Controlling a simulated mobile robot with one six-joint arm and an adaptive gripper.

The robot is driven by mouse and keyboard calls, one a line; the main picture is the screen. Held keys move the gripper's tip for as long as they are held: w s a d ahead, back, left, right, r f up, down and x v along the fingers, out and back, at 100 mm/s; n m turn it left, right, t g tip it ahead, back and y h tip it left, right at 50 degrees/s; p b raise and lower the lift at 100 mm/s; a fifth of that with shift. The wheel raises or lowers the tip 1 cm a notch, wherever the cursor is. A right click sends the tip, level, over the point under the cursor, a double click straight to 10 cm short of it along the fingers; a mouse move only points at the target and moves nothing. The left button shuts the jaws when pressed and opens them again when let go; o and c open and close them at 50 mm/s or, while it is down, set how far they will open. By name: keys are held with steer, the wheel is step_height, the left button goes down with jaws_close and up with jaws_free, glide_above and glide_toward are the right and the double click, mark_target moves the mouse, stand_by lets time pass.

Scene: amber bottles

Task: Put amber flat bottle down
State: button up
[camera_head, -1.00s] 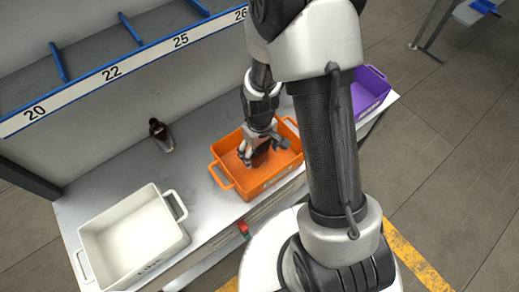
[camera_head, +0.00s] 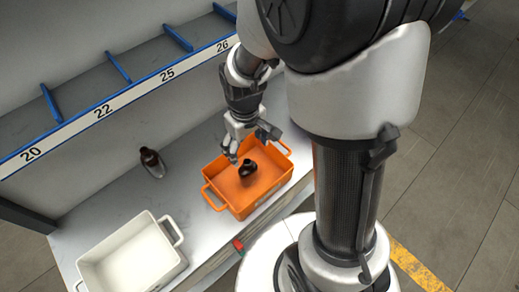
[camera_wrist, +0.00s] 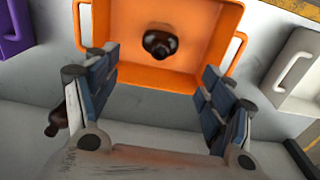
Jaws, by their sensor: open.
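An amber bottle (camera_head: 247,170) stands inside the orange crate (camera_head: 270,205), in its middle part. My gripper (camera_head: 240,148) is open and empty above the back of the crate, apart from the bottle. Its fingers (camera_wrist: 152,92) are spread wide in the wrist view. A second dark bottle (camera_head: 151,163) stands on the bench left of the crate; it also shows at the left in the wrist view (camera_wrist: 57,121), partly hidden by a finger.
A white crate (camera_head: 172,232) stands at the front left of the bench. A numbered shelf edge (camera_head: 135,98) runs above the back. A purple crate (camera_wrist: 12,28) shows in the wrist view. Bare bench top (camera_head: 190,190) lies between the white and orange crates.

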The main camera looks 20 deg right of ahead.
steer(key=s+r+m+t, duration=0.1)
steer(key=s+r+t, duration=0.1)
steer(key=s+r, duration=0.5)
steer(key=s+r+m+t, duration=0.2)
steer(key=s+r, duration=0.5)
steer(key=r, duration=0.5)
steer(key=shift+s, duration=0.35)
